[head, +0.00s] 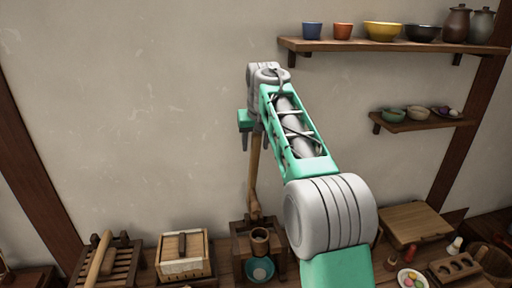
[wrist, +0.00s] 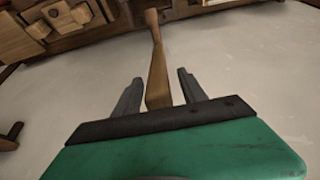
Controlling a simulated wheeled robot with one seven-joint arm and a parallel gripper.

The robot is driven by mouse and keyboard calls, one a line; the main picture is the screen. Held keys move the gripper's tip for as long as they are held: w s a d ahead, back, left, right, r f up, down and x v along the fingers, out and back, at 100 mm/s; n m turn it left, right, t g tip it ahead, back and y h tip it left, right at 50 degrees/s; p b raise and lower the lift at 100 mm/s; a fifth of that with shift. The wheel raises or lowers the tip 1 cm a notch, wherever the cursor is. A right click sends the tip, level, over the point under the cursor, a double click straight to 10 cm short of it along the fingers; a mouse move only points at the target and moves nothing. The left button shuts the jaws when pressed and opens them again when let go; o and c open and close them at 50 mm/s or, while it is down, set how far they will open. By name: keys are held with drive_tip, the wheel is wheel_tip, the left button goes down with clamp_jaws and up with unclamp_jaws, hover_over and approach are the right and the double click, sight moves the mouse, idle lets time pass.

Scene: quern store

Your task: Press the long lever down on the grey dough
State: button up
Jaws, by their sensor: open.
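The long wooden lever (head: 254,175) stands nearly upright from a wooden press (head: 240,240) at the back of the bench, against the wall. A brown wooden cylinder (head: 260,242) sits in the press, above a blue bowl (head: 260,270). I cannot make out any grey dough. My gripper (head: 250,142) is at the lever's upper end, partly hidden by my arm. In the wrist view my gripper (wrist: 160,78) is open, and the lever (wrist: 158,70) runs between its fingers, with gaps showing on both sides.
A slatted rack (head: 110,265) and a wooden box (head: 183,258) stand left of the press. A wooden board (head: 415,222) and a plate of coloured pieces (head: 411,279) are at right. Two shelves with bowls, the upper one (head: 390,46) and lower one (head: 420,124), hang at upper right.

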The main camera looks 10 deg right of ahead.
drive_tip(key=shift+x, duration=1.25)
clamp_jaws()
idle(0.4)
